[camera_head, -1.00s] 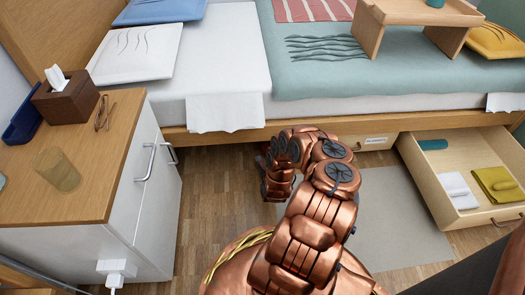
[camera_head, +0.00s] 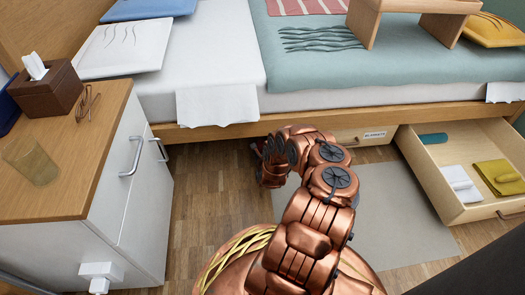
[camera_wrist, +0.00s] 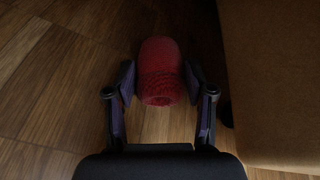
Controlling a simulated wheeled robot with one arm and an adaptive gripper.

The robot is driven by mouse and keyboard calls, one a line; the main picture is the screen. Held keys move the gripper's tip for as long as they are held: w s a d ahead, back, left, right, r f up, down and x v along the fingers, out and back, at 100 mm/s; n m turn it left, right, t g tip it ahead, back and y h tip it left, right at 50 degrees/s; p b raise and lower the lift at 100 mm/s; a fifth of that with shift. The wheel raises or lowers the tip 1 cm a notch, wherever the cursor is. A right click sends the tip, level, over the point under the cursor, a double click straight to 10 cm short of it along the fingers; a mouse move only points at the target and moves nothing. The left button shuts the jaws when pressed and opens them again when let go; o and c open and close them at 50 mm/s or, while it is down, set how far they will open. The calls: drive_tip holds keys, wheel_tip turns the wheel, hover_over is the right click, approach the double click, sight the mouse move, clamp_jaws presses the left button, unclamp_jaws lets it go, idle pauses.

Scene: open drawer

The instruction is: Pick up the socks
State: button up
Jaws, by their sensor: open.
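A red, knitted-looking roll, probably the socks (camera_wrist: 160,88), lies on the wood floor in the wrist view. My gripper (camera_wrist: 159,78) is open, with one finger on each side of the roll. Whether the fingers touch it I cannot tell. In the head view my gripper (camera_head: 264,165) is low by the bed's front edge, partly hidden by my copper arm. The roll is mostly hidden there.
An open drawer (camera_head: 465,213) at the right holds a teal roll (camera_head: 433,138), a white item (camera_head: 459,181) and a yellow cloth (camera_head: 497,178). The bed frame (camera_head: 215,131) overhangs the floor. A white nightstand (camera_head: 120,195) stands left. A grey rug (camera_head: 385,215) lies right.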

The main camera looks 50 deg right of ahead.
drive_tip(key=shift+c, duration=0.4)
drive_tip(key=c, duration=0.7)
drive_tip(key=shift+r, duration=0.1)
